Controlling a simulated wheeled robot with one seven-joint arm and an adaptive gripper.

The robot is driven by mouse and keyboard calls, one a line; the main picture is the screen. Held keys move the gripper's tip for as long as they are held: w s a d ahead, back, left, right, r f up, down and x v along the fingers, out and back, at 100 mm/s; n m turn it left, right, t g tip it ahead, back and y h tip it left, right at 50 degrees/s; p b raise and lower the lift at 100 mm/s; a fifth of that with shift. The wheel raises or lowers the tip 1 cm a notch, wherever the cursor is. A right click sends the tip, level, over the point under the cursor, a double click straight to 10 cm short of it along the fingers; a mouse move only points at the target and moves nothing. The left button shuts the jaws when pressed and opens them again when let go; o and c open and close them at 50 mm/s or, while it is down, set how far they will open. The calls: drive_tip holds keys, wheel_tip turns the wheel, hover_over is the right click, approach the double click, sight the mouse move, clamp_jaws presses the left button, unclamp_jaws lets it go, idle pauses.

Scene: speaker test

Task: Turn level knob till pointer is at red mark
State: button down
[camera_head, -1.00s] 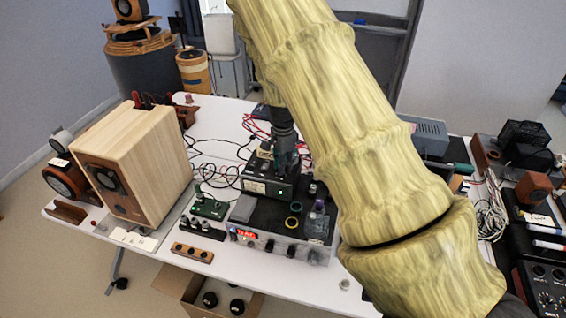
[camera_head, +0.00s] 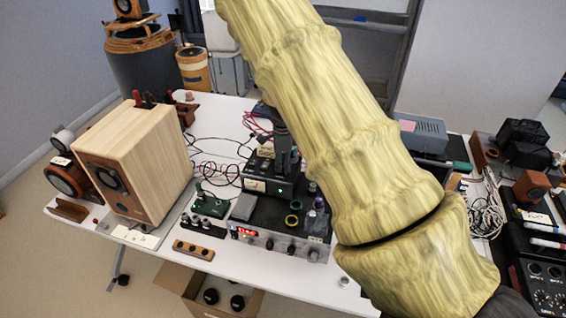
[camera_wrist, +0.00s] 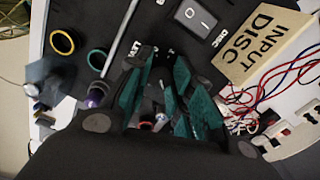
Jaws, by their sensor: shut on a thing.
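My gripper (camera_head: 284,158) points down at the small dark box (camera_head: 257,186) with a pale front meter, which stands on the black unit on the table. In the wrist view the green-padded fingers (camera_wrist: 162,108) are close together over the dark panel, beside a partly covered white label. They are shut on what appears to be the level knob, which is mostly hidden between them. I cannot make out the pointer or the red mark. A rocker switch (camera_wrist: 195,16) and a tan INPUT DISC block (camera_wrist: 262,45) are beside the fingers.
A wooden speaker (camera_head: 138,168) stands on the left. The black unit's front (camera_head: 275,242) has knobs and a red display. A yellow ring (camera_wrist: 62,42) and a green ring (camera_wrist: 97,59) lie beside the gripper. Red and blue wires (camera_wrist: 262,88) are close on its other side.

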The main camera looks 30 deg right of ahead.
drive_tip(key=shift+d+r, duration=0.1)
drive_tip(key=shift+d, duration=0.05)
drive_tip(key=c, duration=1.5)
unclamp_jaws()
wheel_tip(320, 180, up, 12)
